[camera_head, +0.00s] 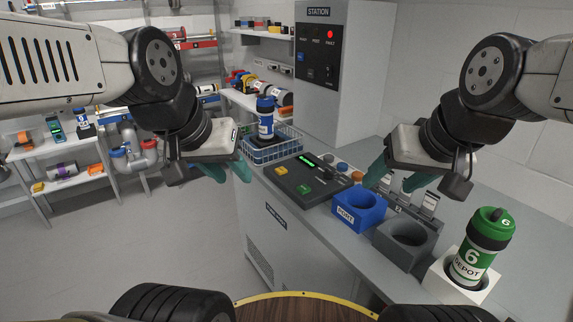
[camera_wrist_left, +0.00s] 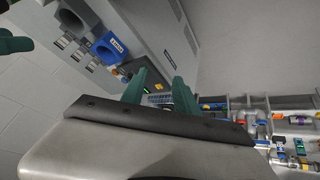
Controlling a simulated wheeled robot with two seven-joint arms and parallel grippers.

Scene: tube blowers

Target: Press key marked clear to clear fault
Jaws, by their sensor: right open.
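The key lettering is too small to read, so I cannot tell which key is marked clear. The grey station cabinet (camera_head: 357,90) behind has a red lamp (camera_head: 330,34) lit near the word FAULT. My left gripper (camera_head: 234,179) is open and empty, left of the console and apart from it; its green fingers also show in the left wrist view (camera_wrist_left: 160,80). My right gripper (camera_head: 389,187) is open and empty above the counter, right of the console.
A wire basket (camera_head: 272,152) with a blue-capped tube (camera_head: 265,117) stands behind the console. A blue holder (camera_head: 360,210), a grey holder (camera_head: 405,238) and a white holder (camera_head: 463,280) with a green tube (camera_head: 481,243) line the counter. Shelves (camera_head: 60,150) stand left; floor is clear.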

